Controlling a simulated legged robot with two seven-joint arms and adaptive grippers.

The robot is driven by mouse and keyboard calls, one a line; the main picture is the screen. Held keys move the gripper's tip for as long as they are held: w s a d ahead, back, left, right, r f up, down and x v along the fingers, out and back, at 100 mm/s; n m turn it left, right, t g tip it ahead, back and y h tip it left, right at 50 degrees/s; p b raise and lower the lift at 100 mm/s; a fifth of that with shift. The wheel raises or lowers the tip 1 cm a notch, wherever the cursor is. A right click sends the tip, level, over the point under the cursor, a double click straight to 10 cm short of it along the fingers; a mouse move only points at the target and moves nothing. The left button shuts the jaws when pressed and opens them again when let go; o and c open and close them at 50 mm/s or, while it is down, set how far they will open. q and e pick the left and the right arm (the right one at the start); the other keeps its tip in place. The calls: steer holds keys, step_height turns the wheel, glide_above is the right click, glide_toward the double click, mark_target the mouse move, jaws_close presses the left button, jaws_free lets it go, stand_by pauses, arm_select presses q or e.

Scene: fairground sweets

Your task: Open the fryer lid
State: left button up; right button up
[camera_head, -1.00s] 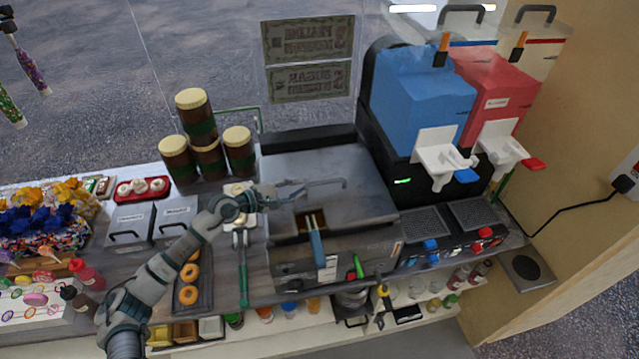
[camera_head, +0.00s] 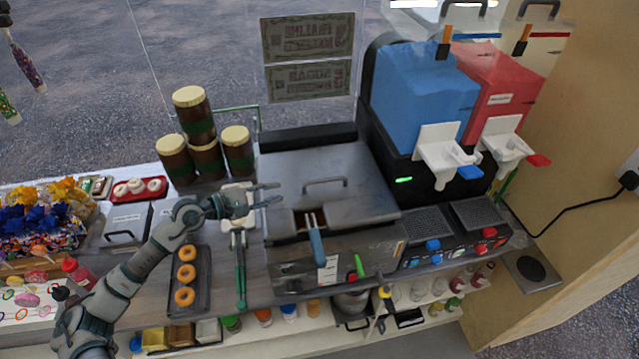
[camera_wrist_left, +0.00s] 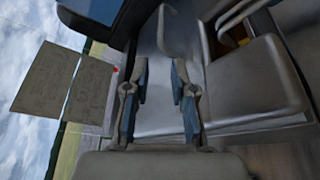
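The fryer (camera_head: 375,246) stands at the middle of the counter with its flat grey metal lid (camera_head: 345,160) down. A bar handle (camera_head: 325,182) rises from the lid. A blue-handled basket (camera_head: 315,248) sticks out at the front slot. My left gripper (camera_head: 270,194) is at the lid's left edge, to the left of the handle and apart from it. Its fingers are spread and empty. In the left wrist view the two fingers (camera_wrist_left: 160,90) stand apart with grey metal behind and beside them. My right gripper is not in view.
Tall jars (camera_head: 205,150) stand behind my left gripper. A tray of doughnuts (camera_head: 203,282) lies left of the fryer. The blue slush machine (camera_head: 420,95) stands close on the right. A green-handled tool (camera_head: 240,270) lies beside the fryer.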

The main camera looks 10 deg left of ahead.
mark_target(263, 216)
arm_select(q)
steer(key=shift+b+v, duration=1.15)
steer(key=shift+v, duration=0.2)
steer(key=shift+s+a, duration=0.2)
steer(key=shift+s, duration=0.15)
steer(key=shift+s+a+r+b, duration=0.35)
steer(key=shift+a+b, duration=0.1)
steer(key=shift+b, duration=0.45)
steer(key=v, duration=1.2)
